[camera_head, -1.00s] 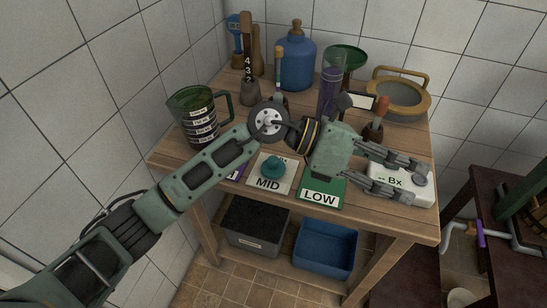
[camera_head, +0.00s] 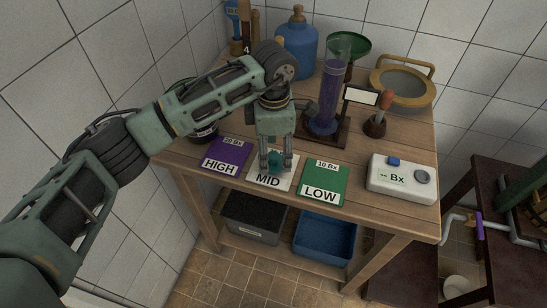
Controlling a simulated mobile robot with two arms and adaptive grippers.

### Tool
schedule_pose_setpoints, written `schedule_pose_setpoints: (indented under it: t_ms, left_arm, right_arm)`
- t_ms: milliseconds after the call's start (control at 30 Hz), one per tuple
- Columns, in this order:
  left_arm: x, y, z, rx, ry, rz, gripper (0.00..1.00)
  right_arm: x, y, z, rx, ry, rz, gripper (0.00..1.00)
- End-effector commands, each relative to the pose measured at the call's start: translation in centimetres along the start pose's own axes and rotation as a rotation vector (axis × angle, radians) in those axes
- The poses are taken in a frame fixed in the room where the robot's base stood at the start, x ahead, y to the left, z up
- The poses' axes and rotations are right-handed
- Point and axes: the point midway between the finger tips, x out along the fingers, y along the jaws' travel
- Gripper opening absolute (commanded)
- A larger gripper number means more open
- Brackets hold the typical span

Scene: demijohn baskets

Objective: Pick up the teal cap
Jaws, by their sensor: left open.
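The teal cap (camera_head: 275,162) sits on the white MID card (camera_head: 260,184) near the table's front edge. My left gripper (camera_head: 275,167) points down over the MID card, with its two fingers apart on either side of the cap. I cannot tell whether the fingers touch the cap. The gripper partly hides the cap and the back of the card. My right gripper is not in view.
The purple HIGH card (camera_head: 226,157) lies left and the green LOW card (camera_head: 324,184) right. A white Bx meter (camera_head: 402,178) stands at the table's right. Behind are a purple-filled cylinder (camera_head: 331,90), a dropper (camera_head: 376,122), a blue demijohn (camera_head: 298,50) and a brass-rimmed bowl (camera_head: 402,85).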

Motion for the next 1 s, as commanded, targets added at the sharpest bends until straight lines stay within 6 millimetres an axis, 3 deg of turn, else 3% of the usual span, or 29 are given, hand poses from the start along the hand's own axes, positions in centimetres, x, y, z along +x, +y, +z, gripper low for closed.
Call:
schedule_pose_setpoints:
  t_ms: [33,200,467,867,1000]
  left_arm:
    - [0.5,-0.1,-0.2,-0.001,0.001,-0.006,0.66]
    - [2.4,0.0,-0.1,0.0,-0.001,-0.002,0.66]
    - [2.7,0.0,0.0,0.001,-0.002,0.0,0.65]
    - [2.6,0.0,0.0,0.001,-0.002,-0.001,0.3]
    - [2.6,0.0,0.0,0.001,-0.003,0.0,0.29]
  right_arm:
    - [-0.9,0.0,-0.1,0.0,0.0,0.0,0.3]
    - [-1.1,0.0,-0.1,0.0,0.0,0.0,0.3]
    - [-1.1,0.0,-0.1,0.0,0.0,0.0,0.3]
    - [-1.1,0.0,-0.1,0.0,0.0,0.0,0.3]
    - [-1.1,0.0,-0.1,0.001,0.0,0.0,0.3]
